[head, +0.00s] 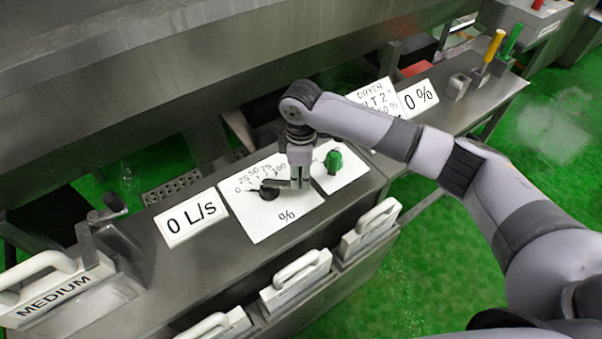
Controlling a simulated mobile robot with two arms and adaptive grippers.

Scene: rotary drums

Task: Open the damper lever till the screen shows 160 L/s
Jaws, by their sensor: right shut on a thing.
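The damper lever shows as a dark round hub (268,190) with a grey bar pointing right, on a white dial plate (285,223) marked from 0 to 100 and with a % sign. My right gripper (299,184) comes down from above and is shut on the lever's outer end. The fingers partly hide that end. The screen (190,219) left of the dial reads 0 L/s. My left gripper is not in view.
A green knob (333,161) sits on another white plate just right of my gripper. A second screen (418,96) reads 0 %. A crank (105,209) stands at the left. White handled plates, one marked MEDIUM (52,292), line the front. Yellow (493,48) and green handles stand far right.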

